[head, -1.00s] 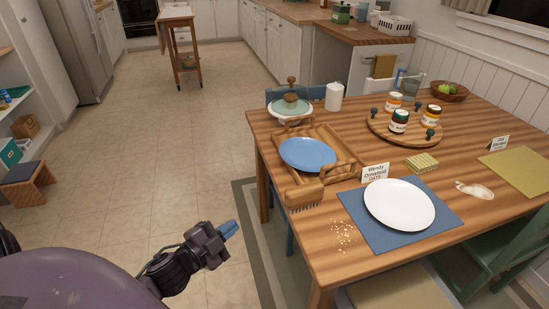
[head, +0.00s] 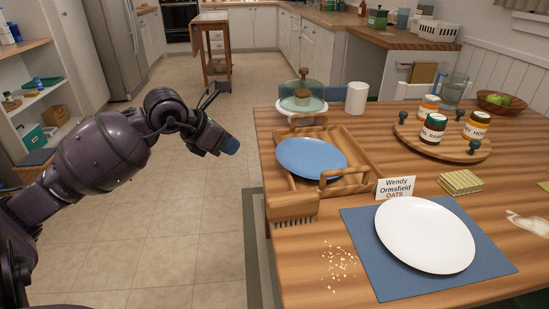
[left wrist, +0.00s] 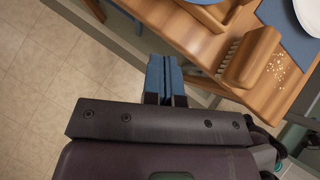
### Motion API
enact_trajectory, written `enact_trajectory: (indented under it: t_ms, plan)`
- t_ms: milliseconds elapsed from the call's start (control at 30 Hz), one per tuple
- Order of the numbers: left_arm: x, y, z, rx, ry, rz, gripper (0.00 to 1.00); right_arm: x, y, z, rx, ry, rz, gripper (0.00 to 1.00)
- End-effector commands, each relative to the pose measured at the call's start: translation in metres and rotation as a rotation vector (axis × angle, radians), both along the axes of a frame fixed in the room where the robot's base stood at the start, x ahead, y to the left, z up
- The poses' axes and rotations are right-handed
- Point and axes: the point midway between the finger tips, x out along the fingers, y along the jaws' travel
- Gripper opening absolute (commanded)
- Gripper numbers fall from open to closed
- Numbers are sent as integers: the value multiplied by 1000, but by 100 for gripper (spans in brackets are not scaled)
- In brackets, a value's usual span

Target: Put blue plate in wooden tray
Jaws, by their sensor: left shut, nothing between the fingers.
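The blue plate (head: 311,157) lies in the wooden tray (head: 363,182) on the left part of the table, in the head view. It appears to rest slightly tilted against the tray's edge, though I cannot tell exactly how it sits. My left gripper (head: 231,146) is shut and empty, above the floor to the left of the table and apart from the tray. In the left wrist view, its blue fingers (left wrist: 165,78) are together, with a corner of the tray (left wrist: 217,15) near the top edge. My right gripper is not in view.
A brush (head: 293,208) lies in front of the tray, with crumbs (head: 339,262) nearby. A white plate (head: 425,235) sits on a blue placemat (head: 365,245). A glass-domed dish (head: 302,95) stands behind the tray. Floor left of the table is clear.

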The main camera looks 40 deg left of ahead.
Motion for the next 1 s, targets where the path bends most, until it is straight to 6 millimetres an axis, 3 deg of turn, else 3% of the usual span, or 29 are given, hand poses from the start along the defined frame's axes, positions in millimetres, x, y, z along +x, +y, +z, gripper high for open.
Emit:
enact_trajectory:
  t_ms: [167, 700, 1000]
  plan:
    - [9, 3, -7, 30, 3, 9, 0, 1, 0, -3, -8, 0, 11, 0]
    - [72, -11, -76, 26, 8, 8, 0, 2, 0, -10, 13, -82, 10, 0]
    - [100, -17, -70, 25, 1, 7, 0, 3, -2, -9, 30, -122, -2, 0]
